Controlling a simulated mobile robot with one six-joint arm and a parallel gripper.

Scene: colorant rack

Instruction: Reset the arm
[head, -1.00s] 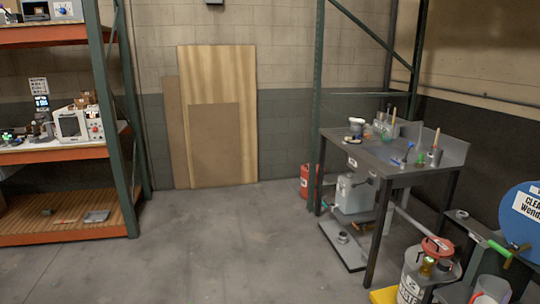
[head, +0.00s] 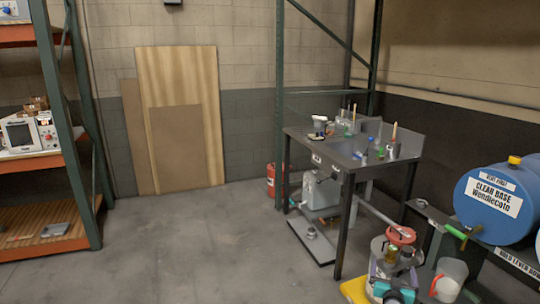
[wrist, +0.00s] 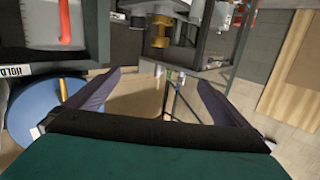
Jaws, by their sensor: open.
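My gripper (wrist: 155,88) shows in the wrist view with its two dark fingers spread wide apart. Nothing is held between them. Through the gap I see the tan wall and a thin green post beyond. The wrist view is strongly tilted.
A dark workbench (head: 345,160) with cups and tools stands right of centre. A blue barrel (head: 490,205) lies at the right edge. Orange shelving (head: 45,245) is at left. The middle floor (head: 190,250) is clear.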

